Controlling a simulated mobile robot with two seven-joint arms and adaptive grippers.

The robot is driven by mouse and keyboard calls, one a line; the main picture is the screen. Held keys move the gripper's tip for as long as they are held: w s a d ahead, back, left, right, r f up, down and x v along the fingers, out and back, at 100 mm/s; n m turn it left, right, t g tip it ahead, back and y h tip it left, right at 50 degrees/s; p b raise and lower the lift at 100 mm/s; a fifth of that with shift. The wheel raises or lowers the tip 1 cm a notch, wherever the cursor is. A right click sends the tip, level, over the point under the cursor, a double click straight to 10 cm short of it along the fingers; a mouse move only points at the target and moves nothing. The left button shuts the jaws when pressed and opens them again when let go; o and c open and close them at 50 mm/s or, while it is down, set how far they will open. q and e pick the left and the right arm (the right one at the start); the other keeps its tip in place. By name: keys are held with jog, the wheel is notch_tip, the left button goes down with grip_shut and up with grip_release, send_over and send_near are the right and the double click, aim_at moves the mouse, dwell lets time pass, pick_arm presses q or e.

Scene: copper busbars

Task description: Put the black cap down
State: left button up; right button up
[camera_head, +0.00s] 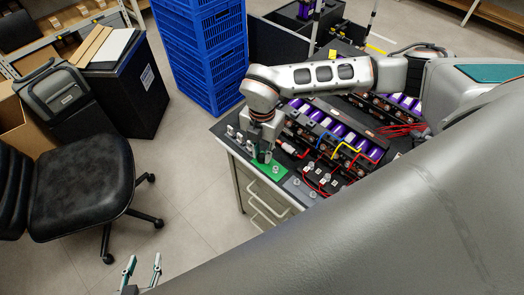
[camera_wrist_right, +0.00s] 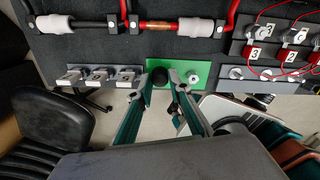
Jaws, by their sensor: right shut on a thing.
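The black cap (camera_wrist_right: 160,76) is a small dark round piece between the fingertips of my right gripper (camera_wrist_right: 161,82) in the right wrist view. The gripper is shut on it, over the green plate (camera_wrist_right: 198,72). In the head view my right gripper (camera_head: 262,156) points down at the green plate (camera_head: 271,170) near the table's front left corner. The cap cannot be made out there. Whether the cap touches the plate is not clear. My left gripper (camera_head: 142,275) is at the bottom of the head view, off the table, open and empty with fingers apart.
A grey strip with metal clamps (camera_wrist_right: 98,76) lies left of the green plate in the wrist view. A numbered block with red wires (camera_wrist_right: 285,42) and a strip of round knobs (camera_wrist_right: 255,73) lie right. Battery modules (camera_head: 335,132) fill the table behind. A black chair (camera_head: 80,185) stands left.

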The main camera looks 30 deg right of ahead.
aim_at(262, 155)
jog(key=o, duration=0.6)
jog(key=shift+r, duration=0.15)
notch_tip(262, 155, up, 12)
dwell(0.6)
